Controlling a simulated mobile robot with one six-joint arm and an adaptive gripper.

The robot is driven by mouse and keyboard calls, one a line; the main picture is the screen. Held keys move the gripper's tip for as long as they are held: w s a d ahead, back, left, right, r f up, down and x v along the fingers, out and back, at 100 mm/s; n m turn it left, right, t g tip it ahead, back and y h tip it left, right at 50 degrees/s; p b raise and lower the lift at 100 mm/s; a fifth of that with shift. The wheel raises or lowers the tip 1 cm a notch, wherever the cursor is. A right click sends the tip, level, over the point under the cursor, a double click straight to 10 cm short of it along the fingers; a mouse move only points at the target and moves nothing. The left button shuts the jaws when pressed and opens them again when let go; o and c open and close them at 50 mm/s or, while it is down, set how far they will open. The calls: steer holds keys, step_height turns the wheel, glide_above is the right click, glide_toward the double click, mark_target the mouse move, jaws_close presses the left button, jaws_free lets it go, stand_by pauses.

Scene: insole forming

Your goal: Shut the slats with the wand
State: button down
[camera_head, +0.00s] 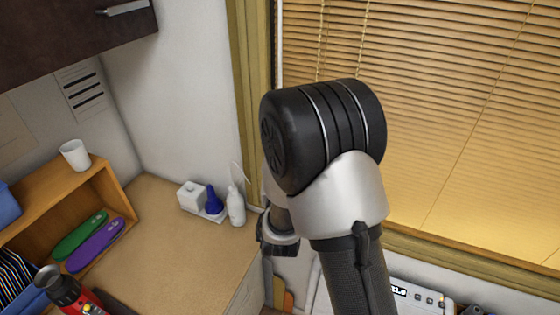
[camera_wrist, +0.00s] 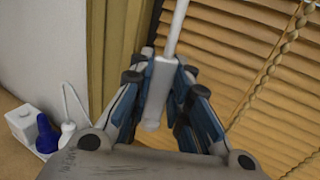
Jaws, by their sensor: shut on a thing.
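The slats (camera_head: 455,110) of the tan blind hang across the window at the right in the head view. They also fill the right of the wrist view (camera_wrist: 235,65), tilted and overlapping, with thin dark lines between them. The white wand (camera_wrist: 178,25) runs down from the top of the wrist view to a thicker grey-white end piece (camera_wrist: 156,95). My gripper (camera_wrist: 160,80) is shut on this lower end, one blue-and-grey finger on each side. In the head view my arm hides most of the gripper and the gripped part of the wand.
A beaded cord (camera_wrist: 272,62) hangs in front of the slats, right of my gripper. The yellow-brown window frame (camera_head: 250,90) stands close at left. A white bottle (camera_head: 236,206) and blue bottle (camera_head: 214,201) stand on the counter (camera_head: 175,250). A white device (camera_head: 410,293) sits below the window.

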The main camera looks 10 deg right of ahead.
steer(key=c, duration=1.5)
jaws_free()
steer(key=v, duration=0.7)
steer(key=shift+s, duration=0.25)
